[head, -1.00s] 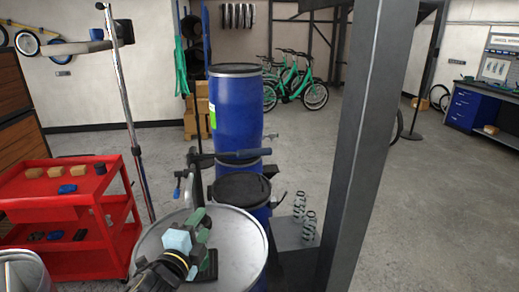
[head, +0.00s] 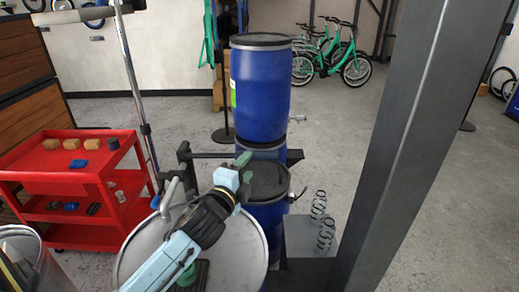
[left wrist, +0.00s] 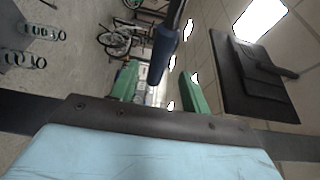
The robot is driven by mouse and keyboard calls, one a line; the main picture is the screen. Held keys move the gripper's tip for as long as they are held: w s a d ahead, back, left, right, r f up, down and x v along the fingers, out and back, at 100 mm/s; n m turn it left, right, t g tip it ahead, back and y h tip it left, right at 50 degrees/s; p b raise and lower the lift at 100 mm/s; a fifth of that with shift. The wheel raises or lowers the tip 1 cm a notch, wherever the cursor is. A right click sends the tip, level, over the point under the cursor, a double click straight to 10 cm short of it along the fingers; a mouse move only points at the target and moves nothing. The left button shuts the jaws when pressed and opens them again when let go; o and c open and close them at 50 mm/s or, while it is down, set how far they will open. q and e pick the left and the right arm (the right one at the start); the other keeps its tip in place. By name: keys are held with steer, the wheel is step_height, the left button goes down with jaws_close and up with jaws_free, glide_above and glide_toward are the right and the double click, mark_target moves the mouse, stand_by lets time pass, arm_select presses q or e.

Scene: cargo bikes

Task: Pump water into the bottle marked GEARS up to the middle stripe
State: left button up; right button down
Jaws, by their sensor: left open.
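A pump with a dark bar handle (head: 208,155) stands behind the pale round drum lid (head: 140,255). My left gripper (head: 244,168), with green fingers, is open at the right end of the bar. In the left wrist view the dark blue handle end (left wrist: 163,58) shows between the spread fingers (left wrist: 157,82); I cannot tell whether they touch it. Two clear, banded bottle-like things (head: 318,205) (head: 325,235) stand on a grey stand; their markings are too small to read, so I cannot tell which is GEARS. My right gripper is out of view.
Blue barrels with black lids (head: 260,90) (head: 268,182) stand behind and beside my gripper. A dark post (head: 400,150) rises at right. A red cart (head: 70,172) with small items stands at left.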

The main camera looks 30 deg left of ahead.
mark_target(253, 158)
arm_select(q)
steer(key=w, duration=0.5)
steer(key=w+a, duration=0.1)
steer(key=w, duration=0.1)
steer(key=shift+w+a+p, duration=0.1)
steer(key=shift+w+p, duration=0.15)
steer(key=shift+p, duration=0.05)
steer(key=shift+w, duration=0.45)
jaws_close()
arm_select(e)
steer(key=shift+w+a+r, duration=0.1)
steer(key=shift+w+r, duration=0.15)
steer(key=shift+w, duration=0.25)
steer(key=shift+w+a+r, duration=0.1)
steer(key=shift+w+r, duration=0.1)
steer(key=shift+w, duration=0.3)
